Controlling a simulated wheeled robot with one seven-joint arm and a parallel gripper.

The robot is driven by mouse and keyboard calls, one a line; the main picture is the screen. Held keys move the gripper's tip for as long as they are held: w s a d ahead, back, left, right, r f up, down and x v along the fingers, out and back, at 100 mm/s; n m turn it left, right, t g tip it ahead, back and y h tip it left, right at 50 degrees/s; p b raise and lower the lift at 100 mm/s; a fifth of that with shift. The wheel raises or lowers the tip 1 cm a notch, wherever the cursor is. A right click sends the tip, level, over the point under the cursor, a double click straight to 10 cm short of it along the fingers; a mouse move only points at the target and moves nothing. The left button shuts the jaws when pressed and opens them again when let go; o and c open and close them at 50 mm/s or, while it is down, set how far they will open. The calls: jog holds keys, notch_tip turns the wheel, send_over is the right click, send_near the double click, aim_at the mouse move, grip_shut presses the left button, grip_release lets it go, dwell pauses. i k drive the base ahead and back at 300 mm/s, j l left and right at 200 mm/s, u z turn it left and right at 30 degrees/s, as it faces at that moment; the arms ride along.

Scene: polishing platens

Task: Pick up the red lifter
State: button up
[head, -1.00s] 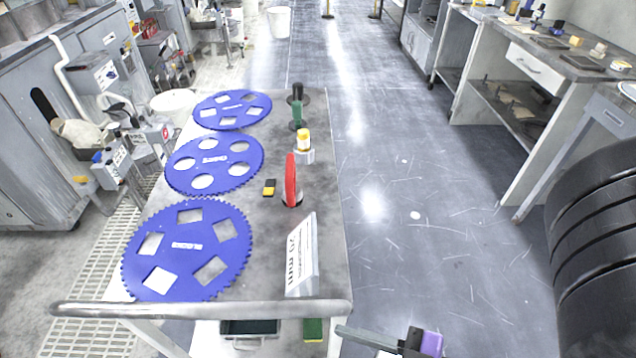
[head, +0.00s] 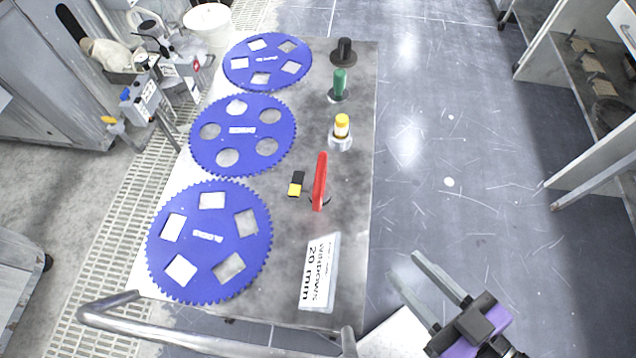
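The red lifter (head: 320,181) stands on the grey cart top (head: 353,215), right of the blue toothed discs. It looks like a thin upright red piece; its base is partly hidden behind it. My gripper (head: 403,272) is at the lower right, beyond the cart's right edge and apart from the lifter. Its two long grey fingers are spread with an empty gap between them.
Three blue discs (head: 243,134) cover the cart's left side. A black and yellow block (head: 296,184), yellow-capped bottle (head: 341,131), green-handled piece (head: 339,84) and black knob (head: 344,52) stand near the lifter. A white sign (head: 320,272) and rail (head: 190,338) are in front.

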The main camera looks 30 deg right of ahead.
aim_at(319, 191)
jog(key=l+u, duration=0.5)
jog(key=l, duration=0.2)
jog(key=k+l+u, duration=0.15)
jog(key=l+u, duration=0.3)
jog(key=l, duration=0.2)
